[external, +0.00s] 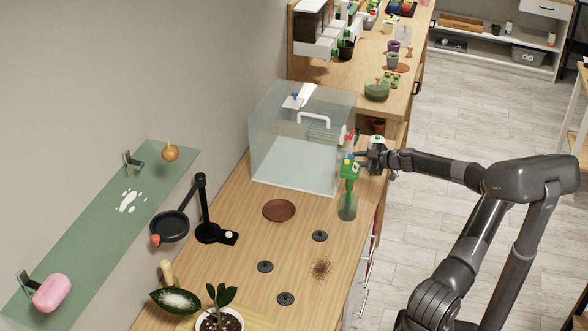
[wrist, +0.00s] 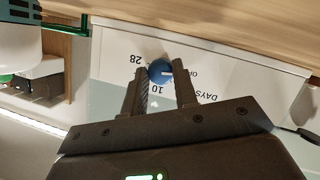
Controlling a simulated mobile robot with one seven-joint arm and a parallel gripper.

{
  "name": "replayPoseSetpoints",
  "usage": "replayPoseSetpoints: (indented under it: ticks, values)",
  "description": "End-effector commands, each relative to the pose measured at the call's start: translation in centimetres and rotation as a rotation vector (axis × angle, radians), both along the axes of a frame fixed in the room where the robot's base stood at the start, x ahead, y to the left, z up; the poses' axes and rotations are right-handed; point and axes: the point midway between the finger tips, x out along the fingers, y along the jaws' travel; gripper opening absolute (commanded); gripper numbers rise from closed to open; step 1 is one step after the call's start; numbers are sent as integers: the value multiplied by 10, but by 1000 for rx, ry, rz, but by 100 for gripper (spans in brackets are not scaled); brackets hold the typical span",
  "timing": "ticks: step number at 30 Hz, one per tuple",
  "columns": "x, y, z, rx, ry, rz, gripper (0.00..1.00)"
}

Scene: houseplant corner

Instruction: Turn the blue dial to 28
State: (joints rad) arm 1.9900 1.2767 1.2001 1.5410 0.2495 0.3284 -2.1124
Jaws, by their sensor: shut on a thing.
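The blue dial (wrist: 158,73) is round and sits on a white face (wrist: 118,48) in the wrist view. A short pale line shows on it, pointing to the right toward lettering that seems to begin with "OF". The figures 28 and 10 and the word DAYS are printed around it, appearing upside down. My gripper (wrist: 161,76) has one finger on each side of the dial and is shut on it. In the external view my gripper (external: 361,155) is at the right edge of the wooden counter, by a green-topped clear bottle (external: 348,205); the dial's face is not readable there.
A clear box (external: 290,140) with a white handle stands behind the bottle. A brown saucer (external: 279,210), several dark discs and spilled soil (external: 321,269) lie on the counter (external: 230,275). A black stand (external: 204,215) is further left. The floor (external: 470,120) to the right is clear.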

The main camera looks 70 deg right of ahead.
Motion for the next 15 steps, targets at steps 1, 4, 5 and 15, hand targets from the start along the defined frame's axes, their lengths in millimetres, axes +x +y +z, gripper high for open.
replayPoseSetpoints:
  ticks: [1, 4, 5, 15]
  values:
    - [0, -1, 1, 6, 0, -2, 4]
    - [0, -1, 1, 33, 0, -2, 4]
    - [0, -1, 1, 45, 0, -1, 4]
    - [1, -3, 2, 288, 0, -1, 4]
